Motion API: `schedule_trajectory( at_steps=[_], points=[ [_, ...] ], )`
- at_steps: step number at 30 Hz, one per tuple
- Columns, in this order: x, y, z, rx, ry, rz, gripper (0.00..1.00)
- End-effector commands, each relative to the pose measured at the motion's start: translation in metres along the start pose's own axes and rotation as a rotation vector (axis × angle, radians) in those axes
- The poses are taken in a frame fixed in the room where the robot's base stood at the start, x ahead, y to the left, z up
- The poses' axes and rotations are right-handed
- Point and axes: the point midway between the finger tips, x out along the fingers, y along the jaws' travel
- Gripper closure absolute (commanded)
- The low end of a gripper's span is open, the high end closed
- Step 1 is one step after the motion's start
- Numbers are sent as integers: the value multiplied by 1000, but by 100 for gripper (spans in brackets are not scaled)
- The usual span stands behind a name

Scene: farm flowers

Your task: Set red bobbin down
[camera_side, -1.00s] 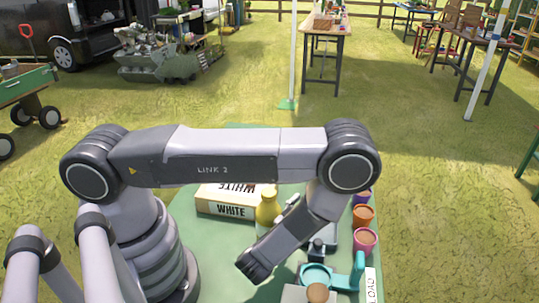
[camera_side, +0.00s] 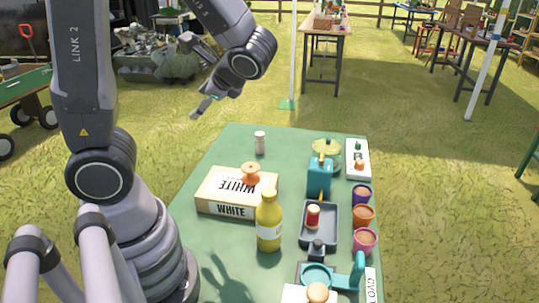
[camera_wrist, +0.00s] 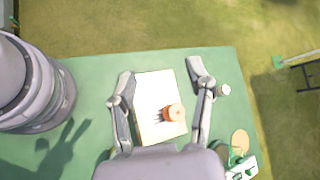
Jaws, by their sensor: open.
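A red bobbin (camera_side: 313,216) with pale ends stands in the grey tray (camera_side: 333,236) on the green table in the side view. My gripper (camera_side: 194,78) is raised high beyond the table's far left in that view, well away from the bobbin. In the wrist view my gripper (camera_wrist: 160,76) has its fingers spread wide with nothing between them. Below them lies the white-topped box (camera_wrist: 150,92) with an orange spool-shaped piece (camera_wrist: 173,112) on it. The same box (camera_side: 232,210) and orange piece (camera_side: 250,173) show in the side view.
A yellow bottle (camera_side: 269,225) stands between box and tray. A teal block (camera_side: 319,178), several pots (camera_side: 363,215) and a teal holder (camera_side: 317,275) line the right side. A small capped jar (camera_side: 260,143) stands at the back. The table's back left is clear.

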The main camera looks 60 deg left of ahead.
Motion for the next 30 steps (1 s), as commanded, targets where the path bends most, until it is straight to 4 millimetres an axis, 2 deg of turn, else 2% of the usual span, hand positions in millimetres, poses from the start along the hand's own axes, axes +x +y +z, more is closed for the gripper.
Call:
schedule_trajectory(
  at_steps=[1,6,13,18,30],
  points=[
    [-5,9,13,-105,92,108,47],
    [-37,37,32,-408,432,416,47],
    [-87,44,47,-684,820,622,47],
    [-101,43,52,-747,921,662,47],
    [-102,43,52,-747,922,664,47]
  ],
)
